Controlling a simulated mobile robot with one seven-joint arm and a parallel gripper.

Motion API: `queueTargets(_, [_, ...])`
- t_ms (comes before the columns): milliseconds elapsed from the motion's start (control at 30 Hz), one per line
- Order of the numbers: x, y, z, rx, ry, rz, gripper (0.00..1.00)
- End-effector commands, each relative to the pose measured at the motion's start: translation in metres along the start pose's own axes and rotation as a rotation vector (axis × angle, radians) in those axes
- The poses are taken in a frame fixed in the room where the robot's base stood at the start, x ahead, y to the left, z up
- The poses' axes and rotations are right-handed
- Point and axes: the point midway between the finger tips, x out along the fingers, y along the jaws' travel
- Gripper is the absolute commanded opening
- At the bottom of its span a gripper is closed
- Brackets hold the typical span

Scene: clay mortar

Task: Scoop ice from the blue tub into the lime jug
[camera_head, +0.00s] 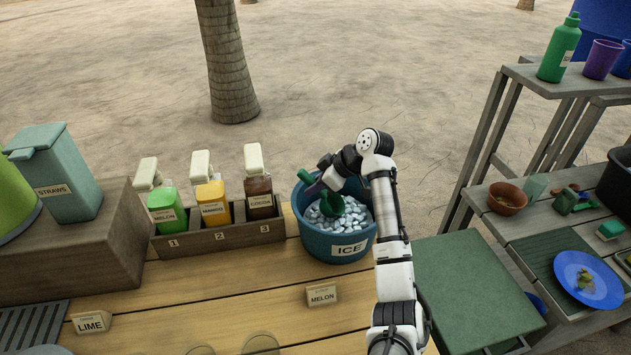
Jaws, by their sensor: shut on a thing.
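The blue tub (313,240), labelled ICE, stands at the back of the wooden counter and holds many pale ice cubes. My gripper (318,187) is above the tub, shut on a green scoop (332,206). The scoop's head is inside the tub, low at the ice; whether ice lies in it is hard to see. The handle sticks up to the left of the jaws. A LIME card (92,322) stands at front left. I cannot tell which vessel is the lime jug; a large lime-green object (14,205) is cut off at the left edge.
A wooden rack (222,236) with melon, mango and cocoa bottles stands left of the tub. A MELON card (322,294) stands in front. Clear rims (261,344) show at the front edge. A straws box (62,185) sits on a raised block. The mid-left counter is clear.

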Motion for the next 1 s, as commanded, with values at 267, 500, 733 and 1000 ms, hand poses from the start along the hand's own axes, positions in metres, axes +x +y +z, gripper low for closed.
queueTargets(267, [0.026, 0.0, 0.024, 0.0, -0.001, 0.0, 0.01])
queueTargets(500, [0.02, 0.001, 0.04, 0.002, -0.001, 0.003, 0.01])
queueTargets(733, [0.003, 0.001, 0.059, 0.001, -0.001, 0.002, 0.01])
queueTargets(1000, [-0.021, 0.0, 0.057, -0.001, -0.001, 0.001, 0.01])
